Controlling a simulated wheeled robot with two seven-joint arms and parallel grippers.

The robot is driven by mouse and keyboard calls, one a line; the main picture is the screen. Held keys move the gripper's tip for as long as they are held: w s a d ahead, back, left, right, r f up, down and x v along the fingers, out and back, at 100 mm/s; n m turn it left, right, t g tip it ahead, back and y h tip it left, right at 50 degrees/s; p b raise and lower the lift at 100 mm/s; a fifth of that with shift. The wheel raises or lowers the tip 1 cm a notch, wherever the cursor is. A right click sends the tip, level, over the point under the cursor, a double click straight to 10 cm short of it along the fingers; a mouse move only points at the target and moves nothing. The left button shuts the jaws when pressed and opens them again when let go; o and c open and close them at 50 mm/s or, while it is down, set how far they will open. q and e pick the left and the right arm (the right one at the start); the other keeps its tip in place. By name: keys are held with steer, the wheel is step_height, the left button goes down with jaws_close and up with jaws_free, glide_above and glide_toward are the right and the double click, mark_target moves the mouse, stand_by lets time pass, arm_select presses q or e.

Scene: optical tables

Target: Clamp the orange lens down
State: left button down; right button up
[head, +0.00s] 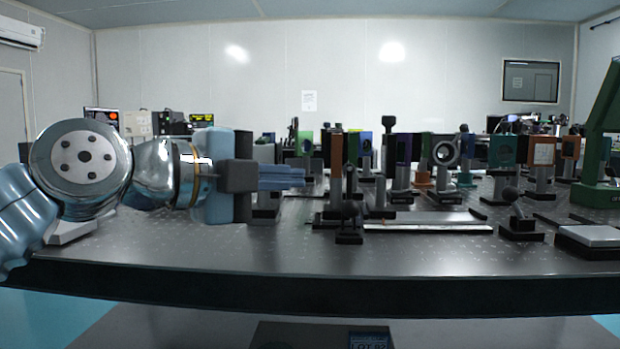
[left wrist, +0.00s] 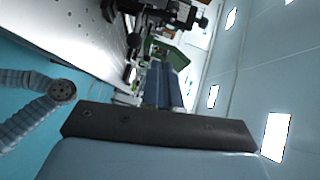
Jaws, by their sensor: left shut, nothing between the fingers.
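My left gripper (head: 290,177) comes in from the left, level above the optical table (head: 280,262). Its blue fingers are shut and empty, pointing right; they also show in the left wrist view (left wrist: 163,87). An orange-brown plate (head: 336,156) stands upright on a post just right of the fingertips, seen nearly edge-on. An orange-framed square mount (head: 541,152) stands farther right. I cannot tell which of them is the orange lens. A small black device with a knob (head: 348,226) sits on the table in front of the plate's post. My right gripper is not in view.
Several posts with mounts crowd the table's middle and right, including a round lens (head: 445,152). A flat metal bar (head: 428,227) lies nearer the front. A black knobbed holder (head: 520,224) and a green frame (head: 601,145) stand at right. The front left tabletop is clear.

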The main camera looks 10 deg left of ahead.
mark_target(351, 178)
arm_select(q)
steer(key=w+a+p+x, duration=0.1)
steer(key=a+x, duration=0.1)
steer(key=x, duration=1)
steer(key=shift+w+f, duration=0.2)
steer(key=shift+w, duration=0.2)
steer(key=shift+w+r+g+p, duration=0.2)
steer(key=shift+g+p, duration=0.1)
steer(key=shift+p, duration=0.6)
